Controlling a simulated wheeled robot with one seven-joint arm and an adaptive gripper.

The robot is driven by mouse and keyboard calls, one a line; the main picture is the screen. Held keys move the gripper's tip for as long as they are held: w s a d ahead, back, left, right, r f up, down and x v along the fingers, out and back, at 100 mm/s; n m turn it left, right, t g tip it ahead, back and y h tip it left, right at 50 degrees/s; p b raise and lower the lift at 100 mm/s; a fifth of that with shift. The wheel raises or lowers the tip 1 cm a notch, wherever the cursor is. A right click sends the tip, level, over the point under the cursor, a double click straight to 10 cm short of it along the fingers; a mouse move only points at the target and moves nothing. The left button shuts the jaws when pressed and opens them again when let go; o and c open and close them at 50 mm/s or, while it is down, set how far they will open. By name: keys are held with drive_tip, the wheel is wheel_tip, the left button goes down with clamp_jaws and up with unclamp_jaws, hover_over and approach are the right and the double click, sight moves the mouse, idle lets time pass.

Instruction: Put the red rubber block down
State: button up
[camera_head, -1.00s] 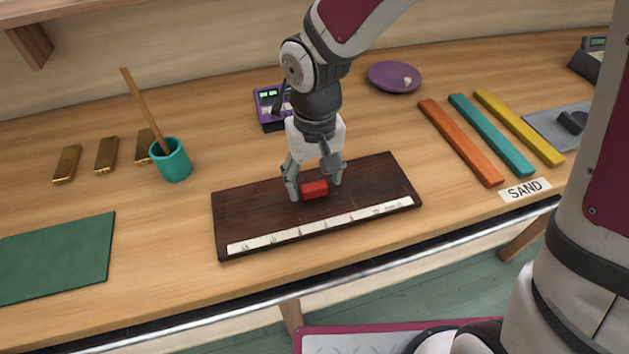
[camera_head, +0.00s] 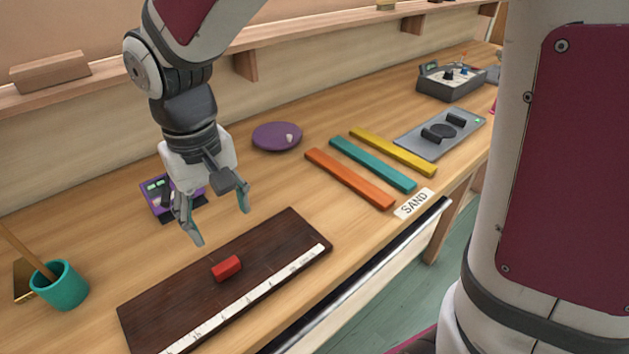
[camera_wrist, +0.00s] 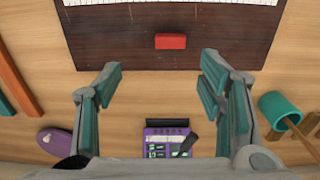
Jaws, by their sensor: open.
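The red rubber block (camera_head: 227,268) lies on the dark wooden board (camera_head: 150,316), which has a white marked strip along its front edge. In the wrist view the block (camera_wrist: 171,41) rests on the board (camera_wrist: 110,40), ahead of the fingers and apart from them. My gripper (camera_head: 220,222) is open and empty, raised above the table behind the board. In the wrist view its two teal-padded fingers (camera_wrist: 160,82) are spread wide with nothing between them.
A purple device (camera_head: 158,190) stands behind my gripper. A teal cup (camera_head: 62,288) holding a stick is at left. Orange (camera_head: 348,178), teal (camera_head: 372,163) and yellow (camera_head: 393,151) bars, a SAND label (camera_head: 415,203) and a purple dish (camera_head: 277,137) lie to the right.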

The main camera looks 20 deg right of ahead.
drive_tip(key=s+d+r+m+t, duration=0.1)
drive_tip(key=s+d+r+t, duration=0.1)
drive_tip(key=s+d+r, duration=0.2)
drive_tip(key=s+d+r+m+t, duration=0.1)
drive_tip(key=s+d+r+m, duration=0.1)
drive_tip(key=s+d, duration=0.9)
drive_tip(key=shift+s+d+r+t, duration=0.2)
drive_tip(key=shift+d+r+t, duration=0.2)
drive_tip(key=shift+d+r, duration=0.5)
